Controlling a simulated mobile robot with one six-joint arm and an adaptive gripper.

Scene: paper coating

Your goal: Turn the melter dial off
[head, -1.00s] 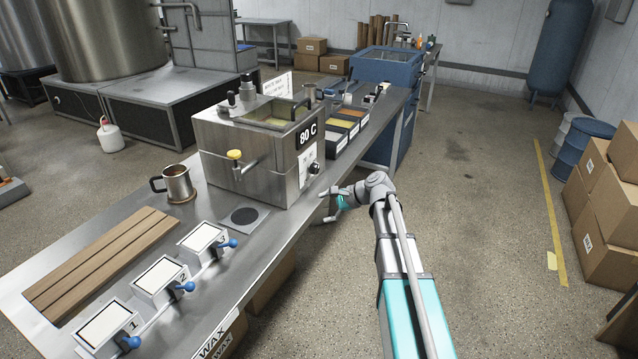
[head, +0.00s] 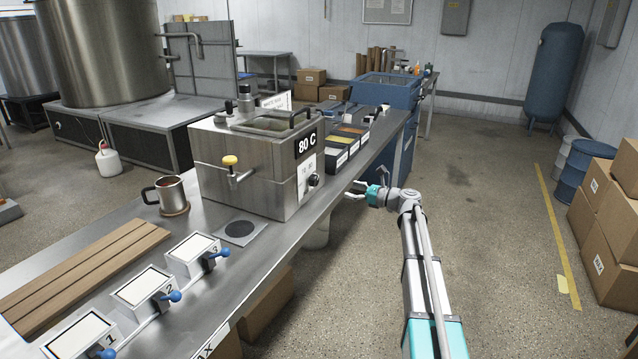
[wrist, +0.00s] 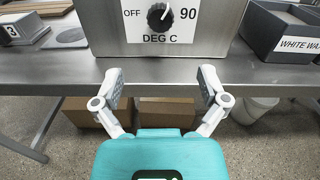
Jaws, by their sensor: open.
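The melter (head: 240,180) is a steel box on the bench with an "80 C" sign on its right face. Its black dial (head: 314,180) is low on that face. In the wrist view the dial (wrist: 159,17) sits between the labels "OFF" on the left and "90" on the right. Its white pointer mark is tilted up and to the right, on the side of "90". My gripper (head: 358,190) is open and empty, in front of the dial face and apart from it. In the wrist view its two fingers (wrist: 159,80) are spread, below the dial in the picture.
The steel bench edge (wrist: 170,88) runs across below the dial. A dark bin labelled "WHITE WAX" (wrist: 285,28) stands right of the melter. A metal mug (head: 171,190) and numbered plates (head: 195,252) stand on the left. Boxes (wrist: 165,113) are under the bench.

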